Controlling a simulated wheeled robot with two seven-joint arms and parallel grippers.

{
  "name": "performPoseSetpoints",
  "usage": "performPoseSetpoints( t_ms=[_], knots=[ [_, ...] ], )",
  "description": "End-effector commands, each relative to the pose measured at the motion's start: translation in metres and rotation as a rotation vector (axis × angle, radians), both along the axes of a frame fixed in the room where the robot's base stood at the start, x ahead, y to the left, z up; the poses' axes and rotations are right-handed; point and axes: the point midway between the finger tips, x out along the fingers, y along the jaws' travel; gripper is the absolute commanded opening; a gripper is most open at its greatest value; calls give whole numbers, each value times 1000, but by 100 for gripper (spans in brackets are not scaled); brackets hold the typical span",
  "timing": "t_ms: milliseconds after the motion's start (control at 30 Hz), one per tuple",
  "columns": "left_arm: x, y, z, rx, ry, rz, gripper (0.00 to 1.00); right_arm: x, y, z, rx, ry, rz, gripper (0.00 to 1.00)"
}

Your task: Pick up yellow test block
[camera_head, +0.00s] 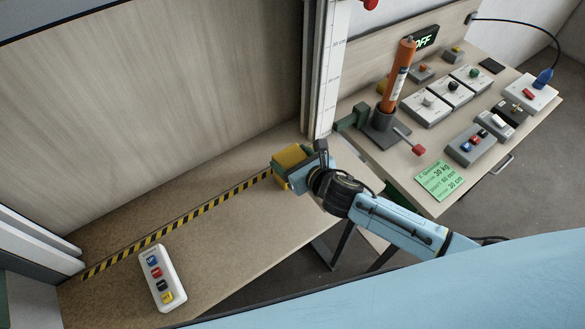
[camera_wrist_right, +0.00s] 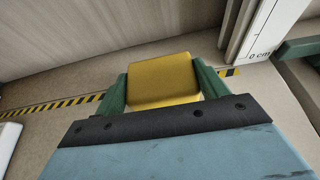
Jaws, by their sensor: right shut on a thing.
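The yellow test block (camera_head: 291,157) is at the right end of the striped line, by the foot of the vertical scale, in the head view. My right gripper (camera_head: 282,167) is shut on it. In the right wrist view the yellow block (camera_wrist_right: 163,80) sits between the two green fingers of my right gripper (camera_wrist_right: 160,88), one on each side. I cannot tell whether the block touches the board or is lifted. My left gripper is not in view.
A black and yellow striped line (camera_head: 180,223) crosses the wooden board (camera_head: 215,240). A white button box (camera_head: 160,278) lies at the lower left. A second table at right holds an orange cylinder (camera_head: 398,75), several control boxes and a green label (camera_head: 440,181). The vertical scale (camera_head: 332,70) stands beside my gripper.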

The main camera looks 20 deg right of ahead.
Motion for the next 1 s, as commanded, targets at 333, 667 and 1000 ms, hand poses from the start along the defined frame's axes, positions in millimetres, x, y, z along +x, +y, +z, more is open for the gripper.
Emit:
performPoseSetpoints(
  t_ms=[333,667,1000],
  knots=[
    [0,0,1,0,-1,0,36,0,0,3,0,-2,0,48],
    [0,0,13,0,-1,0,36,1,0,62,-1,-7,3,48],
    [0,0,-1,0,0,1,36,-3,-5,92,1,-4,-25,48]
  ],
)
